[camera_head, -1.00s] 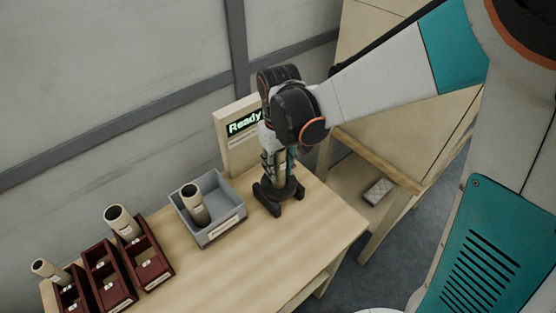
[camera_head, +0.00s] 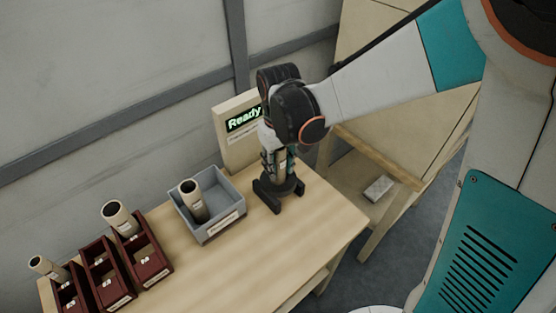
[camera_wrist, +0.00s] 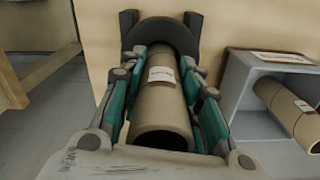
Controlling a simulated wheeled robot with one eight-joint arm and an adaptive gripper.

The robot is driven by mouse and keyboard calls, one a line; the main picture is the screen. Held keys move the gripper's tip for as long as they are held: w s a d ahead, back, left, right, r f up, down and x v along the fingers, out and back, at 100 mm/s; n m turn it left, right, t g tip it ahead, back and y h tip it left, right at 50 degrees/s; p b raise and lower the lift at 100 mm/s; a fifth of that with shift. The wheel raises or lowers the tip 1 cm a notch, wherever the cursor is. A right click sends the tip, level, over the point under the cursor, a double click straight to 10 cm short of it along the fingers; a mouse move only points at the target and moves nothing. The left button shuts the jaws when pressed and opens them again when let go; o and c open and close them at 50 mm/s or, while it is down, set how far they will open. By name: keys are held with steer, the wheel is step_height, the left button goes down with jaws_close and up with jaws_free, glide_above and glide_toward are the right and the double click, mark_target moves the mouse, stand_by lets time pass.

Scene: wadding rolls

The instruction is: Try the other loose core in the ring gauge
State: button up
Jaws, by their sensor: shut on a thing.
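The ring gauge (camera_head: 268,197) is a dark stand with feet on the table, in front of a screen (camera_head: 243,120) that reads "Ready". My gripper (camera_head: 279,165) is directly above it, shut on a tan cardboard core that stands upright. In the wrist view, my gripper (camera_wrist: 165,95) has its teal fingers on both sides of this labelled core (camera_wrist: 162,104). The core's far end meets the dark ring of the gauge (camera_wrist: 160,30); how deep it sits is hidden. Another core (camera_head: 194,203) leans in the grey bin (camera_head: 222,233), also at the right of the wrist view (camera_wrist: 290,110).
The table front (camera_head: 235,275) is clear. A wooden shelf unit (camera_head: 400,130) stands to the right, holding a small grey block (camera_head: 379,188).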

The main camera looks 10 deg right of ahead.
steer(key=shift+f+b, duration=1)
steer(key=shift+f, duration=0.25)
stand_by(1.4)
stand_by(2.0)
steer(key=shift+r+p, duration=3.75)
steer(key=shift+r, duration=1.3)
steer(key=shift+d+f, duration=0.1)
steer(key=shift+f, duration=0.05)
